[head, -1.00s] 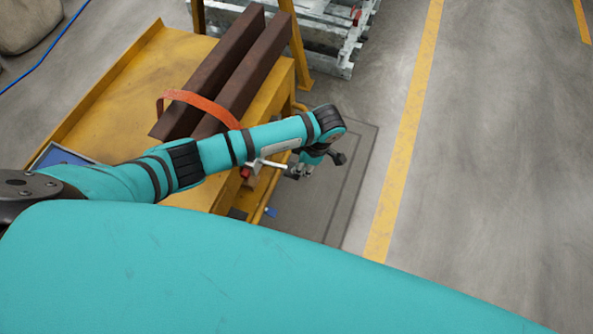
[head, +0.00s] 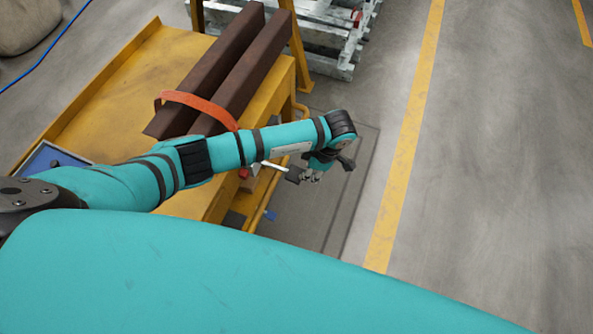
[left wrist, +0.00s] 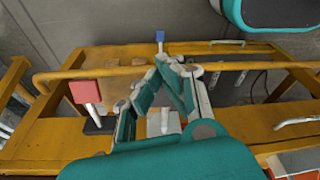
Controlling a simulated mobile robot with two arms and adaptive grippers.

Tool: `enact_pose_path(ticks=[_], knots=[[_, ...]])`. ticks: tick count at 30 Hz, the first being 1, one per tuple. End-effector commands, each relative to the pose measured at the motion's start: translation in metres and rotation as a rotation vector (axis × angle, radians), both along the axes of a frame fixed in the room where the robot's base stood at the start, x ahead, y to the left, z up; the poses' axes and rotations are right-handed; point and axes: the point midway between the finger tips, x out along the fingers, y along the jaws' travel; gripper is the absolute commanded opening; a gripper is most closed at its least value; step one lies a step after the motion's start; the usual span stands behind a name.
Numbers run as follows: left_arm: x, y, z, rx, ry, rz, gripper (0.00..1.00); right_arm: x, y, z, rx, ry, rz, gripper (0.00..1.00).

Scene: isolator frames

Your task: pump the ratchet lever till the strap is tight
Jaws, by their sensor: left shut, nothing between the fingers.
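The orange strap (head: 205,104) arches over two brown beams (head: 240,85) on a yellow cart (head: 110,98). A pale lever-like bar (head: 274,167) sticks out from the cart's side towards my left gripper (head: 308,177). I cannot tell whether they touch. In the left wrist view the fingers of my left gripper (left wrist: 165,62) converge at their tips with nothing between them. A pale upright piece (left wrist: 165,121) shows behind the fingers, and a red-ended pale handle (left wrist: 85,92) stands to their left. My left arm hides most of the ratchet area. My right gripper is out of view.
A yellow rail (left wrist: 240,66) crosses the left wrist view, with a small blue-tipped part (left wrist: 160,36) beyond the fingertips. A grey metal rack (head: 325,35) stands behind the cart. The floor right of the yellow line (head: 405,145) is clear.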

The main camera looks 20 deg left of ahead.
Motion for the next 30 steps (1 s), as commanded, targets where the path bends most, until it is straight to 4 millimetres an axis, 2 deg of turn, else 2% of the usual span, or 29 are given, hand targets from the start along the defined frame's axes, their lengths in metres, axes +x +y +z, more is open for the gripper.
enact_pose_path(ticks=[2,8,11,13,24,30], knots=[[0.002,-0.007,0.000,0.000,0.000,-0.002,0.00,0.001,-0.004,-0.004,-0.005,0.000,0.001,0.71],[0.001,-0.007,0.001,0.000,0.000,-0.001,0.00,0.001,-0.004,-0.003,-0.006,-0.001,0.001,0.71],[0.002,-0.008,0.003,0.000,0.000,-0.001,0.00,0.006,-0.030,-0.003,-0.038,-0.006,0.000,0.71],[0.003,-0.008,0.007,0.000,-0.001,0.000,0.00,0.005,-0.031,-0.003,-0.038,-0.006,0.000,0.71],[0.006,-0.022,0.059,-0.001,-0.003,-0.003,0.00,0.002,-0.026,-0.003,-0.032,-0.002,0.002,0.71],[0.006,-0.026,0.076,-0.001,-0.002,-0.002,0.00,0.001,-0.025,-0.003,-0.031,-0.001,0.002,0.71]])
